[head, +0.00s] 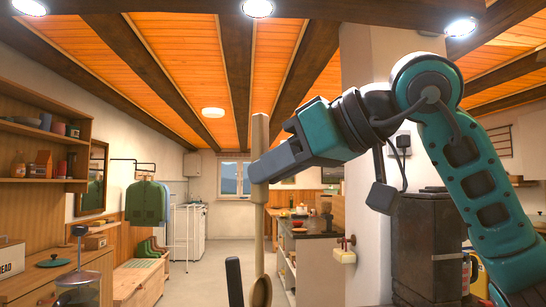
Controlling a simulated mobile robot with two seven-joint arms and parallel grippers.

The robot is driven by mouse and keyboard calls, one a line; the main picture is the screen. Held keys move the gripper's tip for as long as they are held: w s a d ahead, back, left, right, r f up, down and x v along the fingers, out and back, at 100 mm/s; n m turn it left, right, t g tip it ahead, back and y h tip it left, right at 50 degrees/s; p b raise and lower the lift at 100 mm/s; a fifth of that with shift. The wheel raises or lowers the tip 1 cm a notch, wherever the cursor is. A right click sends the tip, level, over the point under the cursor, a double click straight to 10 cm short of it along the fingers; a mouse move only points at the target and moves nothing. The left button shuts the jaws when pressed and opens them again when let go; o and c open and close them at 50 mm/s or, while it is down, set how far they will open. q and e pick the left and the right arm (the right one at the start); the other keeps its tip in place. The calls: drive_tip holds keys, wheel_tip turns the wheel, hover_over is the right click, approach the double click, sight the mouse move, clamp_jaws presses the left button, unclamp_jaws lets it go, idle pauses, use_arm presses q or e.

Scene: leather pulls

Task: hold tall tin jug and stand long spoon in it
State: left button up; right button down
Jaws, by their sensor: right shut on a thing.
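My right gripper (258,172) reaches in from the right, high in the head view, and is shut on the long wooden spoon (259,220). The spoon hangs upright, its pale handle end up above the jaws and its bowl (261,291) down near the bottom edge. A dark, round-ended upright bar (234,283) shows just left of the bowl, apart from it in the picture; I cannot tell what it belongs to. I cannot make out the tall tin jug in this view. My left gripper is not in view.
A glass press with a knobbed lid (78,270) is at lower left by a wooden counter (40,285). A dark brown metal case (428,240) stands at right, partly behind my right arm. A pale pillar (362,100) rises behind the arm. Open floor (215,270) lies beyond.

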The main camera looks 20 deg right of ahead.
drive_tip(key=shift+f, duration=5.15)
drive_tip(key=c, duration=0.9)
unclamp_jaws()
drive_tip(key=shift+c, duration=0.2)
approach(264, 254)
drive_tip(key=v, duration=0.4)
drive_tip(key=shift+s+f, duration=0.1)
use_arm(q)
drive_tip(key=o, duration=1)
